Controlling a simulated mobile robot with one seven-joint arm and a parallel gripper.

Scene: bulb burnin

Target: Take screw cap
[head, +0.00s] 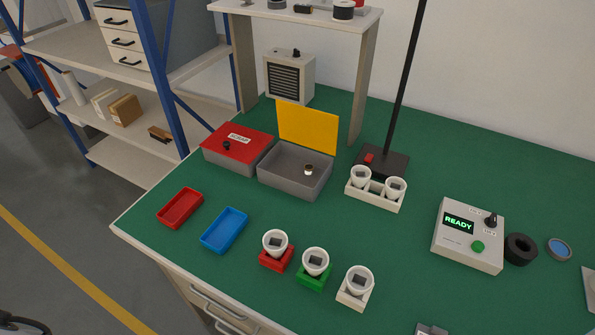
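A small round piece (308,169), whitish with a dark brown top, sits inside the open grey box (290,187). It may be the screw cap, but it is too small to be sure. The box's yellow lid (308,128) stands raised at the back. The piece is near the box's right side, and nothing covers it from above. My gripper is not in view.
Left of the open box is a shut box with a red lid (238,142). Red (181,221) and blue (217,248) trays lie in front. White cups stand on red (276,264), green (315,283) and white bases. A black pole rises behind a two-cup rack (376,202).

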